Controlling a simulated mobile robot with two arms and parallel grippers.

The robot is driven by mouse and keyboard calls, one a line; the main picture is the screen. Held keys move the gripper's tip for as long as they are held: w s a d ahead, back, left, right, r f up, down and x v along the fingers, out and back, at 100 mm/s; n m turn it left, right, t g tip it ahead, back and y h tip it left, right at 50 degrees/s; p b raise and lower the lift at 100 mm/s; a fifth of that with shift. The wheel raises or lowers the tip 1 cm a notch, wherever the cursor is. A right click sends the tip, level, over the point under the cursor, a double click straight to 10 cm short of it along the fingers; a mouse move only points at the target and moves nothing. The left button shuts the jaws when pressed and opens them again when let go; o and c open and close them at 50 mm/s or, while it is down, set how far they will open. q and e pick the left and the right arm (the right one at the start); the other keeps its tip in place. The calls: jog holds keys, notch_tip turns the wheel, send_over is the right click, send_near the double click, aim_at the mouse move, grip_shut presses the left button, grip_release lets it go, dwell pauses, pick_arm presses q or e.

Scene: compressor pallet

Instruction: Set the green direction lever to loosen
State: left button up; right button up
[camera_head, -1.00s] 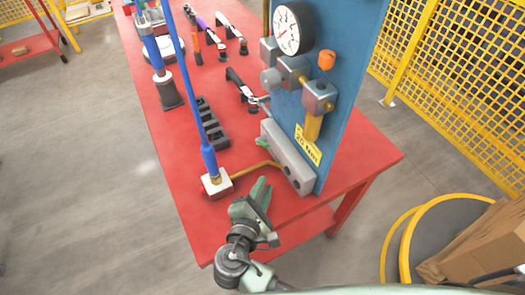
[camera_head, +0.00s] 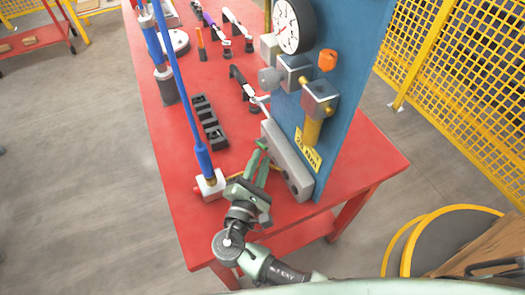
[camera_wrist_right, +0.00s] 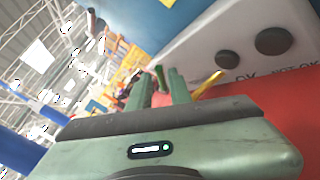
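The green direction lever (camera_head: 263,144) is a small green piece at the left side of the grey box (camera_head: 286,160) at the foot of the blue panel. My right gripper (camera_head: 257,163) reaches over the red table with its green fingers pointing at the lever. In the right wrist view the fingers (camera_wrist_right: 158,90) are apart, and the green lever (camera_wrist_right: 160,76) shows between or just beyond their tips. I cannot tell whether they touch it. The lever is partly hidden by the fingers in the head view. My left gripper is not in view.
A white block (camera_head: 210,186) with a blue hose stands left of my gripper. A black slotted holder (camera_head: 210,122) lies behind it. The blue panel (camera_head: 350,85) with a gauge (camera_head: 292,27) rises on the right. The red table's (camera_head: 185,215) front left corner is clear.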

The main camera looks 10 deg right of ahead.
jog(key=shift+x, duration=1.25)
grip_shut()
dwell(0.5)
